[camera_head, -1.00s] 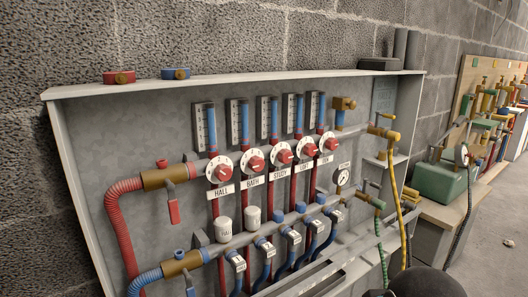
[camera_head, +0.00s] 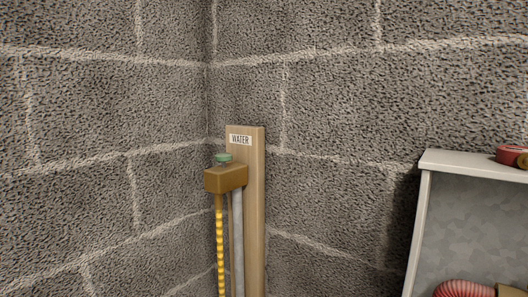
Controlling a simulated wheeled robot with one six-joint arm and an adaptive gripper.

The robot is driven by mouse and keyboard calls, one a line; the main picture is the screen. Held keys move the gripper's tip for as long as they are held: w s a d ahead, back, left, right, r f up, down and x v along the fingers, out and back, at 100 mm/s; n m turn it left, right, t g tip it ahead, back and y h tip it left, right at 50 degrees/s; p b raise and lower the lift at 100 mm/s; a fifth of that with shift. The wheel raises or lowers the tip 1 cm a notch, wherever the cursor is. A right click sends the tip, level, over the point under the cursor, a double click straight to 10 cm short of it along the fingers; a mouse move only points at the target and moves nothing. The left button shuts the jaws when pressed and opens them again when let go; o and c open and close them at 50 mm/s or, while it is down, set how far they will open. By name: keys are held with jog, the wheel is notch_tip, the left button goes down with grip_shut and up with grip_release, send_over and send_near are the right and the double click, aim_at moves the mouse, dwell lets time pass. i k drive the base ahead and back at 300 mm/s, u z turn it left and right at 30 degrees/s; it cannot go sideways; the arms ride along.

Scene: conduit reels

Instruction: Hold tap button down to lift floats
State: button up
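A brass-coloured tap block (camera_head: 226,179) with a green button (camera_head: 223,158) on top is fixed to a wooden post in the wall corner. A label reading "WATER" (camera_head: 240,140) is on the post above it. A yellow ribbed hose (camera_head: 220,245) and a grey pipe (camera_head: 238,245) run down from the block. The float tubes are out of view now. My gripper is not in view.
The grey manifold cabinet (camera_head: 424,215) stands at the right, cut off by the frame. A red fitting (camera_head: 513,156) lies on its top and a red ribbed hose (camera_head: 464,289) shows inside. Rough block walls (camera_head: 90,110) meet at the corner behind the wooden post (camera_head: 254,215).

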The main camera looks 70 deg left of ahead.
aim_at(222, 157)
jog(key=i, duration=0.4)
jog(key=u, duration=3.15)
